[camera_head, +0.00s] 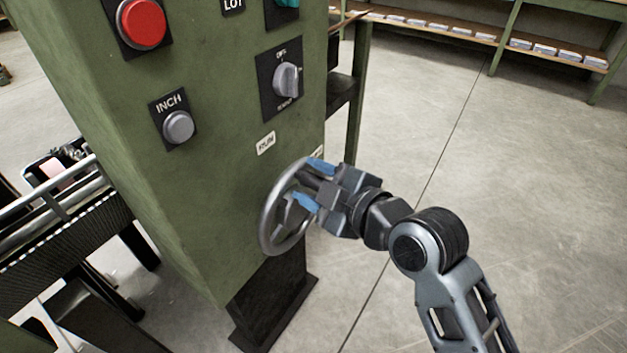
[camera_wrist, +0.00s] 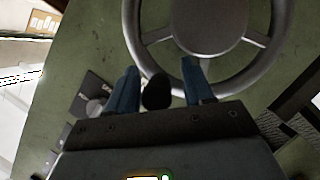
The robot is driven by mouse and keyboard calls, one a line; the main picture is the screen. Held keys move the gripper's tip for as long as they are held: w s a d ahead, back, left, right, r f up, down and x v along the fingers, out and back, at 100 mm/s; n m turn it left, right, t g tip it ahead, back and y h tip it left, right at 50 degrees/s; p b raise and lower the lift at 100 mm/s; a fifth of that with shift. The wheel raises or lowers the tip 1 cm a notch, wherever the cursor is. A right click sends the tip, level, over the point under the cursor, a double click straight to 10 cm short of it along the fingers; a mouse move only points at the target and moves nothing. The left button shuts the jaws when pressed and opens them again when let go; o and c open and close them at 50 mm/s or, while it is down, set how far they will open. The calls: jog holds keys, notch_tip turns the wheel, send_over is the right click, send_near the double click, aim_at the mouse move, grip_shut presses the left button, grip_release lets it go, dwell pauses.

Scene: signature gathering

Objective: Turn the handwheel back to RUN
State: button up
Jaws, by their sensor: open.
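The grey handwheel (camera_head: 267,222) sits low on the front of the green machine cabinet (camera_head: 215,190). A small white RUN label (camera_head: 266,143) is above it, and a second label (camera_head: 318,152) is partly hidden behind my gripper. My gripper (camera_head: 309,183) is at the wheel's right side, with its blue fingers spread open. In the wrist view the wheel's rim and spokes (camera_wrist: 262,68) lie ahead of the fingers. A dark rounded knob (camera_wrist: 157,92) shows between the two open fingers (camera_wrist: 160,70). I cannot tell whether either finger touches it.
Above the wheel are a grey INCH button (camera_head: 178,127), a rotary selector (camera_head: 287,80) and a red button (camera_head: 142,23). A roller conveyor (camera_head: 60,225) is at the left. A shelf of small stacks (camera_head: 480,33) stands at the back. The floor to the right is open.

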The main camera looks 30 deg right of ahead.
jog(key=v, duration=0.7)
jog(key=shift+s+p, duration=0.4)
jog(key=shift+d, duration=0.1)
jog(key=s+d+f+m+h, duration=0.1)
jog(key=s+f+m, duration=0.2)
jog(key=s, duration=0.4)
jog(key=s+d+f+m+h, duration=0.1)
jog(key=s+f+m+h, duration=0.15)
jog(key=s, duration=0.35)
jog(key=s+r+m, duration=0.1)
jog(key=s+m, duration=0.5)
jog(key=s, duration=0.9)
notch_tip(320, 180, up, 17)
jog(key=s+p, duration=0.1)
jog(key=p, duration=1.4)
jog(key=shift+a+m+p, duration=0.4)
jog(key=shift+m, duration=0.05)
jog(key=shift+o, duration=0.4)
